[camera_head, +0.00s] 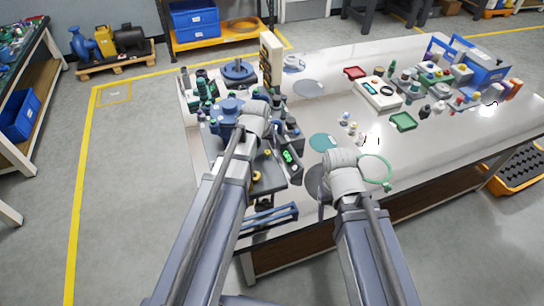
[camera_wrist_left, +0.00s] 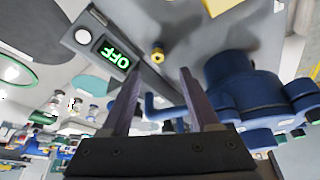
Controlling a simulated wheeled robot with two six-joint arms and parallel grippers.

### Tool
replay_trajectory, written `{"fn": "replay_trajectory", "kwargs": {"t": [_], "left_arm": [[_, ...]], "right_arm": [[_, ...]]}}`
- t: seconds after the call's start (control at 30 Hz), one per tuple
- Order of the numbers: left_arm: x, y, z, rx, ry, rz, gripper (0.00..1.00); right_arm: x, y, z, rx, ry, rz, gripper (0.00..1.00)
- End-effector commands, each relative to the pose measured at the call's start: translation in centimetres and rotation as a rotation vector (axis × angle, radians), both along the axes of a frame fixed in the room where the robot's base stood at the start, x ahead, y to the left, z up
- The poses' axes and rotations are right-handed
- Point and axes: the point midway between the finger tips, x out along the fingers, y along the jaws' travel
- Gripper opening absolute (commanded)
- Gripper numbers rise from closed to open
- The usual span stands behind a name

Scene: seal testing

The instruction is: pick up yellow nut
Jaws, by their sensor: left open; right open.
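A small yellow nut (camera_wrist_left: 157,55) with a dark hole shows in the left wrist view, beyond the fingertips and in line with the gap between them. A yellow piece (camera_head: 256,177) on the grey test bench in the head view looks like it.
A lit OFF display (camera_wrist_left: 115,58) and blue machine parts (camera_wrist_left: 245,85) flank the nut in the left wrist view. The green dish (camera_head: 323,142), small fittings and a green ring (camera_head: 376,169) lie to the right. Bare table (camera_head: 440,150) shows beyond the ring.

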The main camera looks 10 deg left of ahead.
Motion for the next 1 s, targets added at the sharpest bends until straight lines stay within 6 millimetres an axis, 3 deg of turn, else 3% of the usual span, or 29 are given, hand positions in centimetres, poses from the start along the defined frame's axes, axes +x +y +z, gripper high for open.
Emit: {"fn": "replay_trajectory", "kwargs": {"t": [0.2,0.53,0.83,1.0], "left_arm": [[0.8,0.0,-2.2,0.0,0.001,-0.001,0.61],[1.1,-0.1,-3.0,0.001,0.002,-0.002,0.61],[2.5,-0.3,-6.5,0.001,0.002,-0.002,0.61],[2.9,-0.2,-7.2,0.001,0.002,-0.002,0.61]], "right_arm": [[0.0,0.0,-2.2,0.0,0.0,0.0,0.69],[0.0,0.0,-2.9,0.0,0.0,0.0,0.69],[0.0,0.0,-6.4,0.0,0.0,0.0,0.69],[0.0,0.0,-7.2,0.0,0.0,0.0,0.69]]}}
